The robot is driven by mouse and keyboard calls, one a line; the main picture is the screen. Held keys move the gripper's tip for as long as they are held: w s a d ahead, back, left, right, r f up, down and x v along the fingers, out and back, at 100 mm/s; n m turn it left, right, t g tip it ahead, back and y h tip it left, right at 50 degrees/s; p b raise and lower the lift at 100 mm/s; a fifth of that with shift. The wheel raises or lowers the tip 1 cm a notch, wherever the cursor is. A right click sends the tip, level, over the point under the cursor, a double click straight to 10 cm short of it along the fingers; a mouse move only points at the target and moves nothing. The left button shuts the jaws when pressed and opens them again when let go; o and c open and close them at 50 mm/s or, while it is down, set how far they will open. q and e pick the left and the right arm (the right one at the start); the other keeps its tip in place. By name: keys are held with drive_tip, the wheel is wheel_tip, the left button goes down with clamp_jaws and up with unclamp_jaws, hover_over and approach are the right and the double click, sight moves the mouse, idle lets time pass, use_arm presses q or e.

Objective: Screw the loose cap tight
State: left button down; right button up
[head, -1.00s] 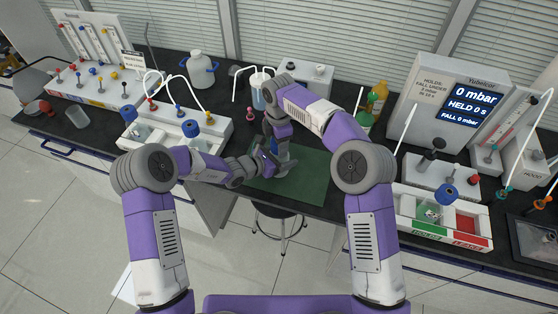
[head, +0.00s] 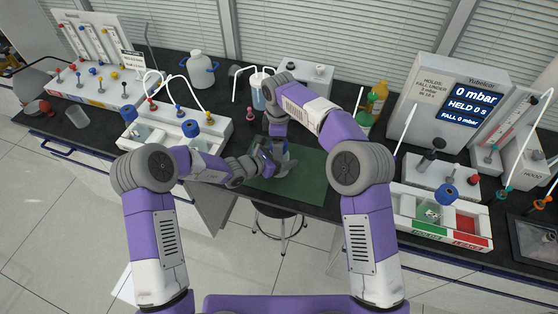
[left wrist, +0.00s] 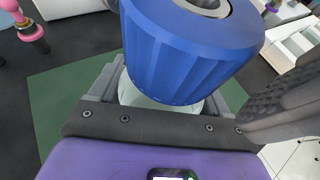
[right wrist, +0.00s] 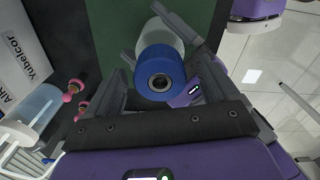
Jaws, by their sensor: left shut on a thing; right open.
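My left gripper (head: 268,160) is shut on a pale bottle (left wrist: 165,97) over the green mat. The bottle wears a large ribbed blue cap (left wrist: 185,55) with a round metal-rimmed opening in its top. In the right wrist view the blue cap (right wrist: 160,72) sits between the fingers of my right gripper (right wrist: 163,80). That gripper is open, with a gap showing on each side of the cap. In the head view the arms hide most of the bottle. I cannot tell how far the cap is threaded on.
The green mat (head: 310,180) lies on the dark bench. A pink-topped piece (head: 250,115) stands behind it at left. A white rack (head: 215,135) with blue caps is to the left. A tray with green and red sections (head: 440,232) and a pressure display (head: 465,105) stand right.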

wheel_tip(320, 180, up, 11)
drive_tip(key=shift+r, duration=0.2)
idle(0.3)
use_arm(q)
unclamp_jaws()
drive_tip(key=v, duration=0.7)
drive_tip(key=shift+s+a+r, duration=0.1)
drive_tip(key=shift+s+a, duration=0.1)
use_arm(e)
drive_tip(key=shift+r, duration=0.25)
use_arm(q)
drive_tip(key=shift+p, duration=0.3)
